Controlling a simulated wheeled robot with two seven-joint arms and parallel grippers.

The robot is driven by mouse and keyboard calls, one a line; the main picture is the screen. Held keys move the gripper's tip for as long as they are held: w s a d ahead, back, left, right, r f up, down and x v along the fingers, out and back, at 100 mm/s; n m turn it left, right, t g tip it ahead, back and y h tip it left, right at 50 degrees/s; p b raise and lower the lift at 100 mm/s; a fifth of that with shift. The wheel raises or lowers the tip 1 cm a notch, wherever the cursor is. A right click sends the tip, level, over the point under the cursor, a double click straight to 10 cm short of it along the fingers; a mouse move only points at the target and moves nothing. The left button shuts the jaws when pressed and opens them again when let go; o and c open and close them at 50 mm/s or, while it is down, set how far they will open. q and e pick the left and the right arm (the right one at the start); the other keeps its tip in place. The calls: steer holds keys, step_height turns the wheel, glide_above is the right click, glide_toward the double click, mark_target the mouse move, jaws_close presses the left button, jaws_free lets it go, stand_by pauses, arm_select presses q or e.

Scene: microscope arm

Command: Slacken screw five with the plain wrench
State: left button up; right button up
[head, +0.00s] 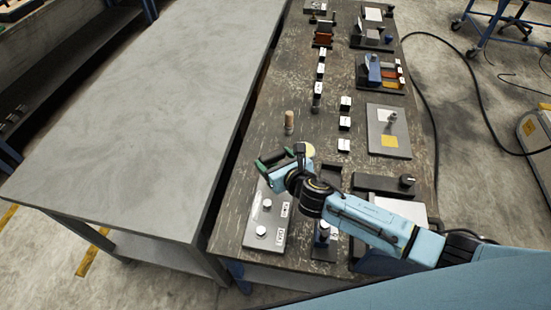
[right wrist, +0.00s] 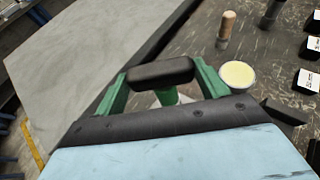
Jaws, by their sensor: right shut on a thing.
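My right gripper (head: 271,160) reaches over the near part of the dark worktable. In the right wrist view its green fingers (right wrist: 162,88) are shut on a black-handled tool (right wrist: 160,71) with a green part below the black bar. I cannot tell whether this is the plain wrench; its lower end is hidden. A grey plate (head: 253,238) lies below the gripper, with silver screw heads (head: 261,231) and small white labels. The labels are too small to read, so I cannot tell which is screw five. The gripper and wrist hide the plate's far end. My left gripper is not in view.
A wooden-handled peg (head: 289,122) stands beyond the gripper, near a pale yellow round pad (right wrist: 238,75). Several black label blocks (head: 345,123) line the table. A grey plate with a yellow square (head: 404,140) lies right. The grey table (head: 140,110) at left is bare.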

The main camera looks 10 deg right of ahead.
steer(key=shift+f+b, duration=0.85)
steer(key=shift+f, duration=0.4)
steer(key=shift+w+d+r+n+y+p, duration=0.15)
steer(key=shift+n+y+p, duration=0.2)
steer(key=shift+n+y, duration=0.3)
steer(key=shift+d+n+g+y+p, duration=0.2)
steer(key=shift+n+g+y+p, duration=0.1)
steer(key=shift+n+g+y, duration=0.45)
steer(key=shift+a+n+g+y, duration=0.1)
steer(key=shift+n+g+y, duration=0.15)
steer(key=shift+n+y, duration=0.45)
